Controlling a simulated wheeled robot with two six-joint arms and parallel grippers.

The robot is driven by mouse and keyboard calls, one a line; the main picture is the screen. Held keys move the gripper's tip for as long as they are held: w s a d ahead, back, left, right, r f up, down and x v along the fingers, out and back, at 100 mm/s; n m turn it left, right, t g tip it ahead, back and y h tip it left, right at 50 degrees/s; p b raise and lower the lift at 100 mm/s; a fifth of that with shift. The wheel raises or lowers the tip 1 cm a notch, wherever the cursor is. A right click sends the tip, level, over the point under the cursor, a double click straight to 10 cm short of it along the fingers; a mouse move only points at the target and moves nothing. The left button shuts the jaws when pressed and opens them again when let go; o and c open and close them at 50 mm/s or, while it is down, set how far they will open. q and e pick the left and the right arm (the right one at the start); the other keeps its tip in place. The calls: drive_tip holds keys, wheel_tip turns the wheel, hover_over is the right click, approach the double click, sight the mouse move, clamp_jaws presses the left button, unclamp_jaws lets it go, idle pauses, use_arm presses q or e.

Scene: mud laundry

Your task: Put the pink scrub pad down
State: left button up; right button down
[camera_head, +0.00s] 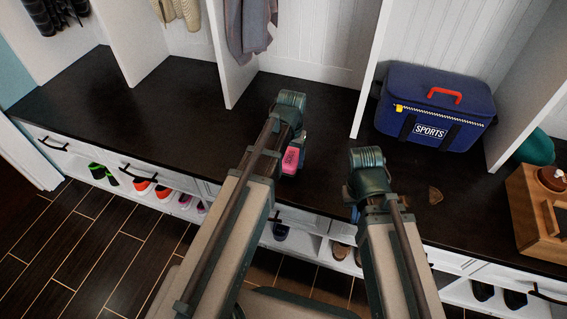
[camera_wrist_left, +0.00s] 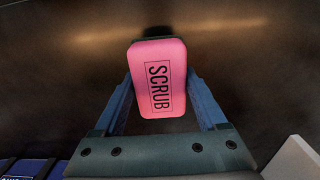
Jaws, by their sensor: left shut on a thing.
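The pink scrub pad (camera_head: 291,159) is at my left gripper (camera_head: 297,143), over the dark bench top (camera_head: 180,92). In the left wrist view the pad (camera_wrist_left: 158,78) shows its face with the word SCRUB, between the two fingers of my left gripper (camera_wrist_left: 160,100), which is shut on it. Whether the pad touches the bench cannot be told. My right gripper (camera_head: 352,194) is over the front part of the bench, to the right of the left one, and its fingers are mostly hidden by the wrist.
A blue SPORTS bag (camera_head: 435,108) stands on the bench at the right. A wooden box (camera_head: 537,215) is at the far right, beside a teal item (camera_head: 537,147). A small brown thing (camera_head: 435,195) lies near my right gripper. The left bench is clear. Shoes sit below.

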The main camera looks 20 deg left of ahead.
sight(290, 158)
use_arm(q)
drive_tip(key=shift+f+b, duration=1.7)
drive_tip(key=shift+b, duration=0.05)
drive_tip(key=shift+f, duration=0.1)
drive_tip(key=shift+f, duration=0.15)
drive_tip(key=o, duration=1.2)
drive_tip(key=shift+s, duration=0.1)
drive_tip(key=shift+o, duration=0.2)
drive_tip(key=shift+d+b, duration=0.1)
drive_tip(key=shift+b, duration=0.2)
drive_tip(key=shift+r+p, duration=0.5)
drive_tip(key=shift+p, duration=0.05)
wheel_tip(290, 158, up, 12)
drive_tip(key=p, duration=1.1)
drive_tip(key=shift+f+p, duration=0.2)
drive_tip(key=shift+p, duration=0.1)
